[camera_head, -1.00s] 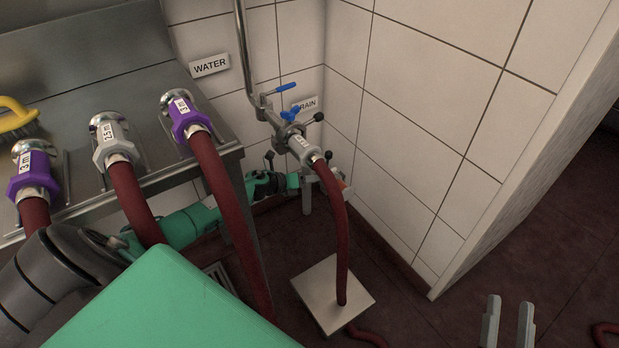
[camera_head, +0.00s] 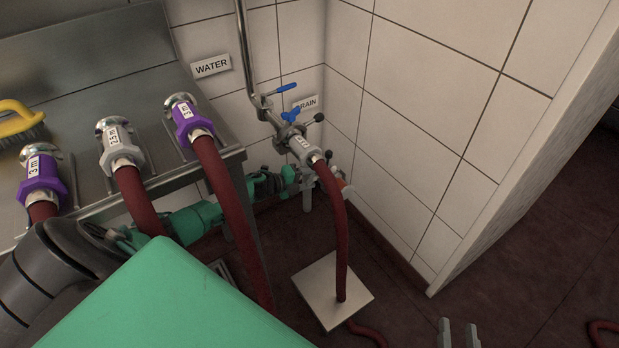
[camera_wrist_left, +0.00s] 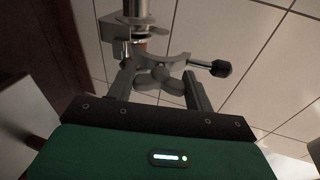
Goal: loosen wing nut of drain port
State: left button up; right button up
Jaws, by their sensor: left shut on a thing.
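The DRAIN label (camera_head: 306,103) is on the wall corner, partly hidden by the blue-handled valve. The drain port is low on the wall, mostly hidden by my left gripper (camera_head: 307,186) in the head view. In the left wrist view, an open clamp ring (camera_wrist_left: 168,58) with a black-knobbed lever (camera_wrist_left: 221,68) sits beside a vertical metal pipe. The grey wing nut (camera_wrist_left: 155,78) lies in front of the ring, between the fingers of my left gripper (camera_wrist_left: 157,86), which is shut on it. My right gripper (camera_head: 458,334) is empty, its two fingers apart, at the bottom edge.
A red hose with a grey coupling (camera_head: 304,147) hangs in front of the drain area, down to a square metal plate (camera_head: 332,291). Hoses with purple (camera_head: 186,117) and grey couplings hang on the steel sink at left. Floor at right is mostly clear.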

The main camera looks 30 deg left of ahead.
pick_arm(q)
jog(key=shift+n, duration=0.3)
pick_arm(e)
jog(key=shift+s+f+g, duration=0.15)
jog(key=shift+f+g, duration=0.15)
pick_arm(q)
jog(key=o, duration=1)
jog(key=shift+a, duration=0.1)
pick_arm(e)
jog(key=shift+a, duration=0.1)
